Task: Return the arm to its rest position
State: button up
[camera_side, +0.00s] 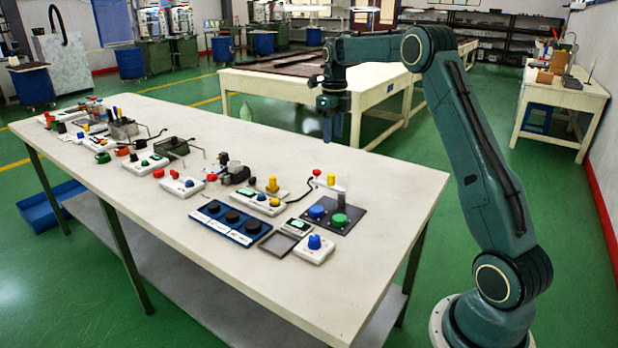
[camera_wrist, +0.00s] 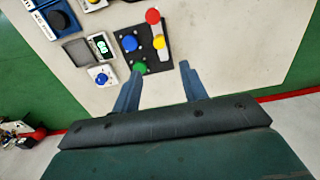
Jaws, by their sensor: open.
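My gripper (camera_side: 333,128) hangs pointing down above the far right part of the long white table (camera_side: 400,195). In the wrist view its two blue fingers (camera_wrist: 160,90) are apart, with only bare table between them. Nothing is held. My gripper is clear of the panel and the tabletop.
A dark blue strip with black knobs (camera_side: 231,222), a small scale (camera_side: 297,227) and a box with a blue knob (camera_side: 315,250) lie near the panel. Several devices line the table's left. Another white table (camera_side: 265,85) stands behind. The table's right end is bare.

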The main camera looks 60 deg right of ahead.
jog(key=shift+a+r, duration=0.1)
jog(key=s+a+r+n+t, duration=0.1)
jog(key=s+a+r+n, duration=0.45)
jog(key=a+n, duration=0.35)
jog(key=s+a+r+n+t, duration=0.2)
jog(key=s+a+r+n, duration=0.35)
jog(key=a+n, duration=0.3)
jog(key=s+a+f+n+t, duration=0.1)
jog(key=s+a+f+n, duration=0.1)
jog(key=s+a+n, duration=0.3)
jog(key=s+a+f+n+t, duration=0.1)
jog(key=s+a+f+n, duration=0.2)
jog(key=s+n, duration=1)
jog(key=a, duration=0.3)
jog(key=shift+s+f+n+t, duration=0.2)
jog(key=shift+s+n+t, duration=0.1)
jog(key=shift+n, duration=0.05)
